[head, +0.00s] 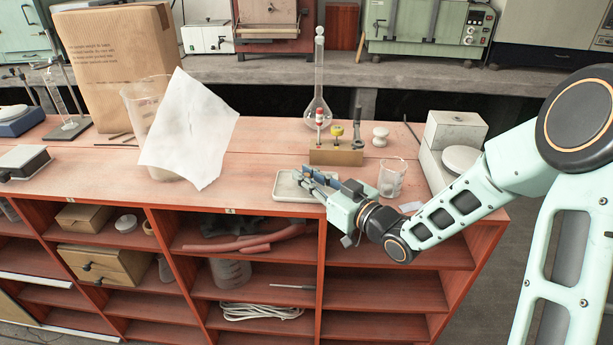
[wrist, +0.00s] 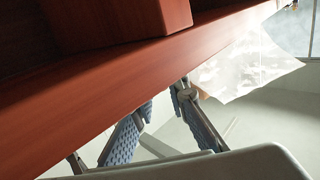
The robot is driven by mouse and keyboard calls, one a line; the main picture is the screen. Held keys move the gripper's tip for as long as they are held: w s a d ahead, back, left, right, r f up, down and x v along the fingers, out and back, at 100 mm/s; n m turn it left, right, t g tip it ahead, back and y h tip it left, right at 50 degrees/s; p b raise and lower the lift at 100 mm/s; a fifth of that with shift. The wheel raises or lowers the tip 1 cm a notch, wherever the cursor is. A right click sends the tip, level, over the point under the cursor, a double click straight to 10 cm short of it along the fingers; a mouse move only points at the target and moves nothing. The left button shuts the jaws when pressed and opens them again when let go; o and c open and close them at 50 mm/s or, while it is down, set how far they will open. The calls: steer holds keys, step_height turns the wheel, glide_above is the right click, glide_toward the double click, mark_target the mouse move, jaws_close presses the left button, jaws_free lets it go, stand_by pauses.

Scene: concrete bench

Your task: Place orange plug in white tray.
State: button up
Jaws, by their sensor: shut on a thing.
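The white tray (head: 284,190) is a shallow, pale dish on the red-brown bench top, near its front edge in the head view. My gripper (head: 312,175) reaches in from the right, with its blue-padded fingers over the right part of the tray. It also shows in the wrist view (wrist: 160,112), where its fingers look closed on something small. A small orange-brown patch shows beside the fingertips there. I take it for the orange plug, but the fingers hide most of it and its shape is unclear. I see no orange plug elsewhere.
A wooden holder (head: 335,155) with small coloured items stands behind my gripper, and a tall flask (head: 318,100) behind that. A glass beaker (head: 391,180) stands right of my gripper. A white sheet (head: 190,130) stands left of the tray. White boxes (head: 452,130) are at the right.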

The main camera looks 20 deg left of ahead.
steer(key=shift+f, duration=0.2)
steer(key=o, duration=0.7)
steer(key=shift+r, duration=0.1)
steer(key=shift+r, duration=0.15)
steer(key=v, duration=1.2)
steer(key=shift+p, duration=0.4)
